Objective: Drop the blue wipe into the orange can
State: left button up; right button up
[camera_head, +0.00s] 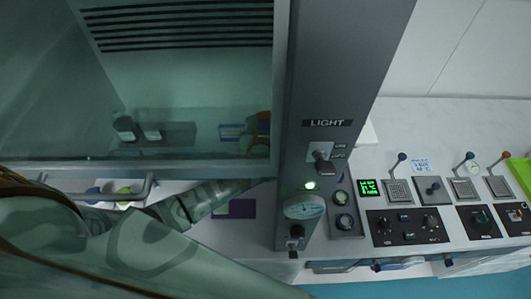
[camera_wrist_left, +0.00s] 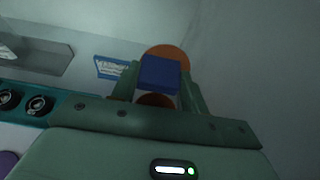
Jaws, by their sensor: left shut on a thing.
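In the left wrist view my left gripper (camera_wrist_left: 159,76) is shut on the blue wipe (camera_wrist_left: 160,73), which shows as a small blue block between the two green fingers. The orange can (camera_wrist_left: 168,54) shows behind the wipe, with orange above and below it. The wipe and fingers hide the can's middle, and I cannot tell whether the wipe is over its opening. In the head view the orange can (camera_head: 263,121) shows dimly through the hood's glass. My left arm passes under the sash there, and its fingers are not clear. My right gripper is not in view.
The hood's sash (camera_head: 180,171) hangs above my left arm, and a grey post (camera_head: 325,75) stands to the right. A blue-and-white label (camera_wrist_left: 112,68) is beside the can. A purple mat (camera_head: 241,208) lies on the bench. Control panels (camera_head: 408,226) fill the right.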

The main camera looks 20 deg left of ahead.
pick_arm(q)
notch_tip(320, 180, down, 7)
jog(key=b, duration=0.6)
jog(key=shift+r+b, duration=0.15)
jog(key=shift+b, duration=0.25)
jog(key=shift+s+d, duration=0.1)
jog(key=o, duration=1)
